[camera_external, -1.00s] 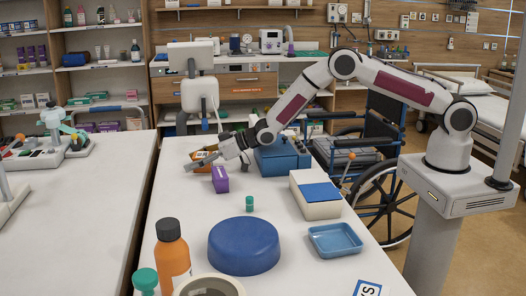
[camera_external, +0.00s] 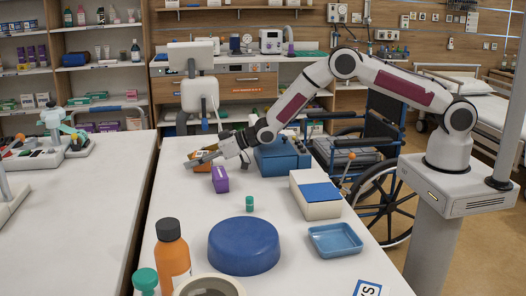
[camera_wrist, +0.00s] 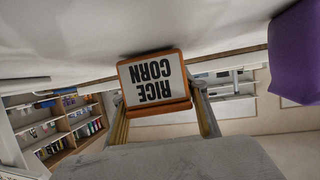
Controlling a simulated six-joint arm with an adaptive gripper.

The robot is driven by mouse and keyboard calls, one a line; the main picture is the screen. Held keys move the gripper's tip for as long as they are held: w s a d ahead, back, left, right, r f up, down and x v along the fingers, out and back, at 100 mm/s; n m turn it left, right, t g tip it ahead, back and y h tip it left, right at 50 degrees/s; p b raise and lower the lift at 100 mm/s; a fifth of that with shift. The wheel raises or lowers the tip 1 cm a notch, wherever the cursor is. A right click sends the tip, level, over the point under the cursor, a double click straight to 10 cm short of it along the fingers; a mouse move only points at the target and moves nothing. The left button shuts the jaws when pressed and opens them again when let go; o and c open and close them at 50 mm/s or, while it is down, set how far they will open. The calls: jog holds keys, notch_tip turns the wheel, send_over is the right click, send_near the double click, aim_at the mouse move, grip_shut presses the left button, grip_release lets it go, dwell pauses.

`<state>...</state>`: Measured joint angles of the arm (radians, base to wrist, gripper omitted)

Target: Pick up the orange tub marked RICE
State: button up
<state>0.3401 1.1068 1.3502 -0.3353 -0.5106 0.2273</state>
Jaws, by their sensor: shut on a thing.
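The orange tub (camera_wrist: 154,107) shows upside down in the wrist view. Its white label (camera_wrist: 153,78) reads RICE and CORN. My gripper (camera_wrist: 160,100) has one finger on each side of the tub and is shut on it. A dark shadow lies on the white table along the tub's edge, so the tub is at or very near the tabletop. In the external view the orange tub (camera_external: 206,154) is partly hidden by my gripper (camera_external: 200,160) at the far left of the table.
A purple box (camera_external: 220,180) stands close in front of my gripper; it also shows in the wrist view (camera_wrist: 296,55). A blue case (camera_external: 282,157) is to the right. A small green-capped vial (camera_external: 249,204) and a blue round thing (camera_external: 244,246) are nearer the camera.

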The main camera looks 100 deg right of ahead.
aim_at(194, 154)
jog(key=shift+r, duration=4.9)
